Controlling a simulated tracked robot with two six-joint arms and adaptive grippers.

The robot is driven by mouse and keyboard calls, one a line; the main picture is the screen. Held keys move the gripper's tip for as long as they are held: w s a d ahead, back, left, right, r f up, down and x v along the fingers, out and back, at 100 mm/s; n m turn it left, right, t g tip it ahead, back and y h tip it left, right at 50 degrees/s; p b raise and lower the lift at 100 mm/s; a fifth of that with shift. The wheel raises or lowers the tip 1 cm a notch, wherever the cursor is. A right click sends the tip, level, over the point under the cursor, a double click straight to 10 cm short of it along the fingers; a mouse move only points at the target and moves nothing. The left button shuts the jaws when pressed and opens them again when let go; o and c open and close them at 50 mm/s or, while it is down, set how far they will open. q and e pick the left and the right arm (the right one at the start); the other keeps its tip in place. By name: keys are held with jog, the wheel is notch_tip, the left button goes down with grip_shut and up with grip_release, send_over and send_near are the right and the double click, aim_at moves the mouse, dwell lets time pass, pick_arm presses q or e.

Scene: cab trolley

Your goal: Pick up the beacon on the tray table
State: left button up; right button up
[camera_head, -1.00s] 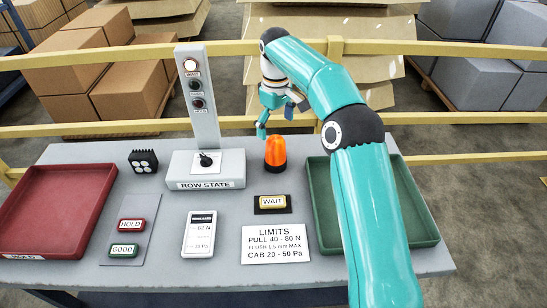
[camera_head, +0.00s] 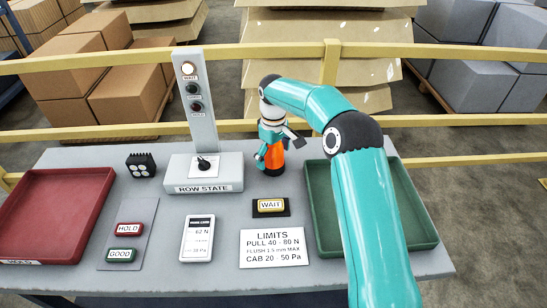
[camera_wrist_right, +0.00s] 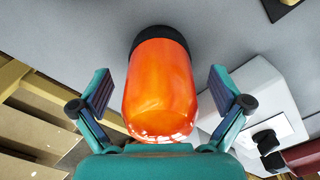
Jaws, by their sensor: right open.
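The orange beacon (camera_head: 274,156) with a dark base stands upright on the grey tray table (camera_head: 222,256), between the row state box and the green tray. In the right wrist view the beacon (camera_wrist_right: 160,88) lies between the two spread fingers, with a gap on each side. My right gripper (camera_head: 274,150) is open around the beacon and hides part of it in the head view. Its fingers also show in the right wrist view (camera_wrist_right: 160,92), not pressing on the beacon. My left gripper is not in view.
The row state box (camera_head: 206,174) with its lamp post (camera_head: 198,115) stands close left of the beacon. The green tray (camera_head: 321,215) is to the right, the red tray (camera_head: 60,215) far left. A yellow rail (camera_head: 425,119) runs behind. A WAIT button (camera_head: 270,206) sits in front.

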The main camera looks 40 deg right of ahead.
jog(key=c, duration=1.4)
jog(key=shift+r, duration=0.1)
notch_tip(320, 180, up, 9)
jog(key=shift+r+p, duration=0.1)
jog(key=shift+p, duration=0.2)
notch_tip(320, 180, up, 11)
jog(key=p, duration=0.4)
jog(key=shift+w+p, duration=0.1)
jog(key=shift+p, duration=0.2)
